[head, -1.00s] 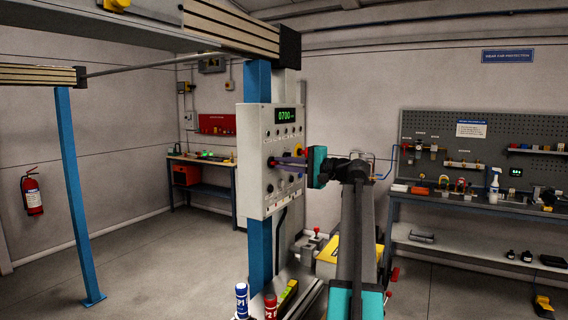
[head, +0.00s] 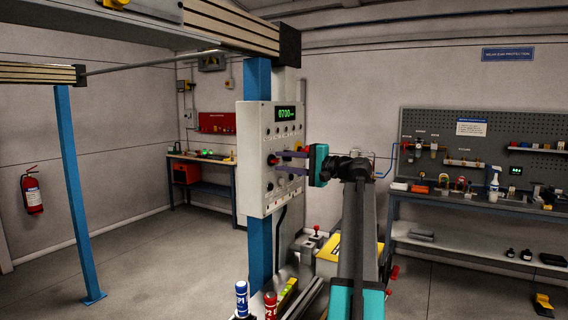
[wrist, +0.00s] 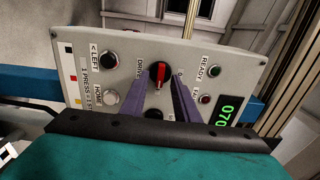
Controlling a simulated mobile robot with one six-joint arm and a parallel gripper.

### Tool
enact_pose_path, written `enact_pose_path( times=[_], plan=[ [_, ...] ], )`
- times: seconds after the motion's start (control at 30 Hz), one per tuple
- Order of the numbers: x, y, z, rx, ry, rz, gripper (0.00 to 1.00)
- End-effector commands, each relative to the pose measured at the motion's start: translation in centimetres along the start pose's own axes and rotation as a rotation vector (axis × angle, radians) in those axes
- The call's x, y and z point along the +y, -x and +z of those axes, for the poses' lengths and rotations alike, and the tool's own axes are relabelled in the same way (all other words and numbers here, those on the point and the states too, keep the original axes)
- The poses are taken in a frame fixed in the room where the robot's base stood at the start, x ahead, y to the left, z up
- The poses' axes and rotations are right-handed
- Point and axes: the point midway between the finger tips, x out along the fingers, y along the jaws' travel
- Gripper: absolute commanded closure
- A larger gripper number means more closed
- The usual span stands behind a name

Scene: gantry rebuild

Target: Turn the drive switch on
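The drive switch is a round black knob with a red bar, on the face of the pale control panel (head: 256,128). In the wrist view the switch (wrist: 158,76) sits beside the word DRIVE, and its red bar runs nearly straight up and down the picture. In the head view the red of the switch (head: 273,160) shows just left of the fingertips. My gripper (head: 283,161) is open, with its two purple fingers apart and pointing at the panel. In the wrist view the gripper (wrist: 160,90) has one finger on each side of the switch. I cannot tell whether they touch it.
A lit green display (head: 285,113) is above the switch. A blue post (head: 260,252) stands under the panel. A workbench (head: 470,205) is at the right.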

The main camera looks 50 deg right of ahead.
Motion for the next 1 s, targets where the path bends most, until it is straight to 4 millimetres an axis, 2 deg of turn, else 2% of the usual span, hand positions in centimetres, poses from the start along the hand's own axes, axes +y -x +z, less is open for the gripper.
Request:
enact_pose_path(
  times=[0.27,0.7,1.0],
  plan=[
    [0.3,3.2,-0.1,0.003,0.0,0.0,0.72],
    [0.2,10.3,-0.1,0.004,0.0,0.0,0.72],
    [0.1,13.1,0.0,0.002,-0.001,-0.001,0.72]
  ],
)
